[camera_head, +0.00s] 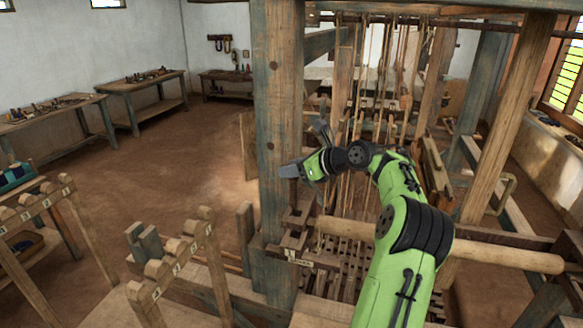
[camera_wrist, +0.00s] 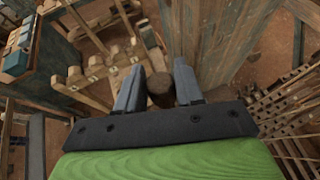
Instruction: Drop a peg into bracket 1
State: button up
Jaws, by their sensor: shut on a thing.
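My gripper (camera_head: 290,171) is beside the thick upright loom post, above the wooden bracket fittings at the beam's end. In the wrist view, the two grey jaws (camera_wrist: 160,92) are shut on a brown round peg (camera_wrist: 160,88), seen nearly end-on between them. The peg's lower part is hidden. A dark wooden bracket (camera_head: 318,258) with a small pale label (camera_head: 292,255) sits low by the post, below my gripper. I cannot read the number on the label, so I cannot tell whether this is bracket 1.
The upright loom post (camera_head: 277,120) stands close to my gripper. A round wooden beam (camera_head: 490,254) runs right from the bracket. A notched rack (camera_head: 172,262) with numbered labels stands at lower left. Hanging cords and slats fill the loom's inside. The floor (camera_head: 185,175) behind is clear.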

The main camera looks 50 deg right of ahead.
aim_at(296, 202)
jog(key=shift+s+d+f, duration=0.1)
jog(key=shift+s+f, duration=0.4)
jog(key=shift+s, duration=0.2)
jog(key=shift+f, duration=0.35)
jog(key=shift+w+f, duration=0.45)
jog(key=shift+f, duration=0.3)
jog(key=shift+s+f, duration=0.3)
jog(key=shift+f, duration=0.65)
notch_tip(296, 202, down, 2)
jog(key=shift+w+f, duration=0.1)
jog(key=shift+w, duration=0.05)
jog(key=shift+f, duration=1.55)
jog(key=o, duration=1.2)
